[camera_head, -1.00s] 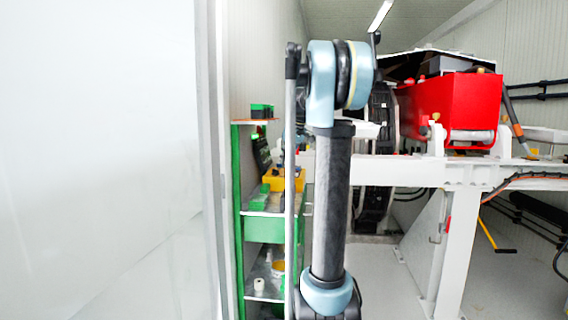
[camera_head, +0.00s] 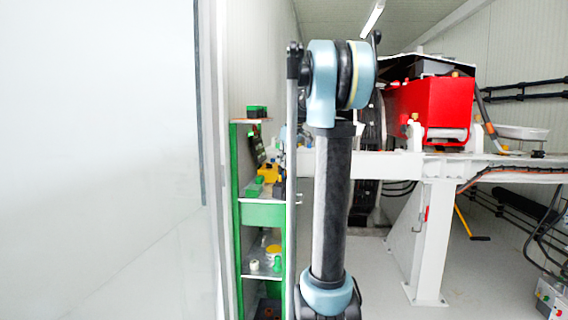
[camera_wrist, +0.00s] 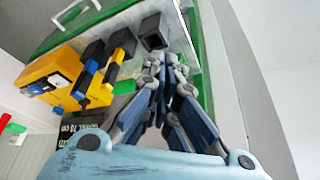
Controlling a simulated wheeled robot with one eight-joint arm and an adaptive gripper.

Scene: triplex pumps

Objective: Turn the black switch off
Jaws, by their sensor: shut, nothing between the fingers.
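My gripper (camera_wrist: 172,72) is shut and empty in the wrist view, its blue-grey fingers pointing up toward the green shelf unit. A yellow box (camera_wrist: 55,65) with black and blue parts lies to the left of the fingertips. Black blocks (camera_wrist: 153,32) and (camera_wrist: 123,40) sit just above and left of the fingertips; the gap to them is hard to judge. I cannot tell which black part is the switch. In the head view the yellow box (camera_head: 268,173) shows small on the shelf unit, and my arm hides most of my gripper.
The green shelf unit (camera_head: 262,215) stands left of my arm, beside a pale wall panel (camera_head: 100,150). A white frame (camera_head: 435,220) carrying a red box (camera_head: 432,105) stands to the right. Open floor (camera_head: 385,275) lies between them. A grey box (camera_head: 552,298) is at the lower right.

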